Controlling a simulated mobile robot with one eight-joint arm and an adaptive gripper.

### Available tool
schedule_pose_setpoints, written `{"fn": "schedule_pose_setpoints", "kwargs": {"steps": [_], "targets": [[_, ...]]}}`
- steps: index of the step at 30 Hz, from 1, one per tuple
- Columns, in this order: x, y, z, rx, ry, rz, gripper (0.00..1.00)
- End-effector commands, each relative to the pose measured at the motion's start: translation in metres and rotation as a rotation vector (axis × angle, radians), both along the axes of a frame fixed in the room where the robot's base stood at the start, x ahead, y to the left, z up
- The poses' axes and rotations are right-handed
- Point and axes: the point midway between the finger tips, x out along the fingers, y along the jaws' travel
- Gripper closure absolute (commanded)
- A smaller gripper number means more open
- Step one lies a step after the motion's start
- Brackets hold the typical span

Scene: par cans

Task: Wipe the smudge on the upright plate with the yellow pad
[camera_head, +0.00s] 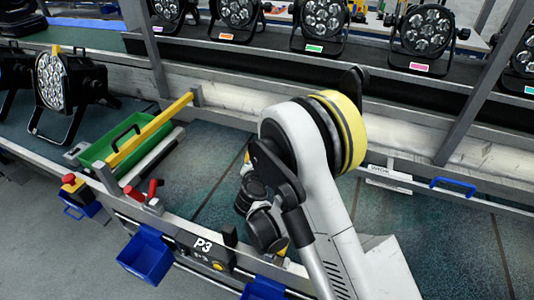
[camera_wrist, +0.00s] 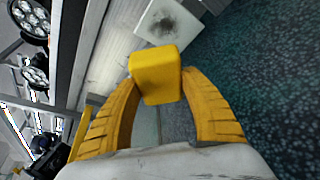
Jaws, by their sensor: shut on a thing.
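In the wrist view my gripper (camera_wrist: 158,82) has its two yellow fingers closed on the yellow pad (camera_wrist: 155,66), a small block with rounded edges. A pale plate (camera_wrist: 190,36) shows at the top of the wrist view, just beyond the pad. It carries a dark, blurry smudge (camera_wrist: 165,25) around its middle. The pad overlaps the picture close to the plate's lower edge and does not cover the smudge. I cannot tell how wide the gap is. In the head view my arm hides the gripper, and I cannot make out the pad or plate there.
A green tray (camera_head: 97,152) with a yellow bar beside it stands at the left on the dark bench. Blue bins (camera_head: 147,258) hang along the near rail. Several round stage lamps (camera_head: 322,20) line the back shelf. A blue handle (camera_head: 453,186) is at the right.

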Motion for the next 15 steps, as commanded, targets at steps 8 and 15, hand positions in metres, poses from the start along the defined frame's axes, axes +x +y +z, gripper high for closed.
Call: {"fn": "schedule_pose_setpoints", "kwargs": {"steps": [8,15], "targets": [[0.014,-0.005,0.000,-0.001,0.000,-0.001,0.72],[0.039,-0.015,0.000,-0.001,0.001,-0.002,0.72]]}}
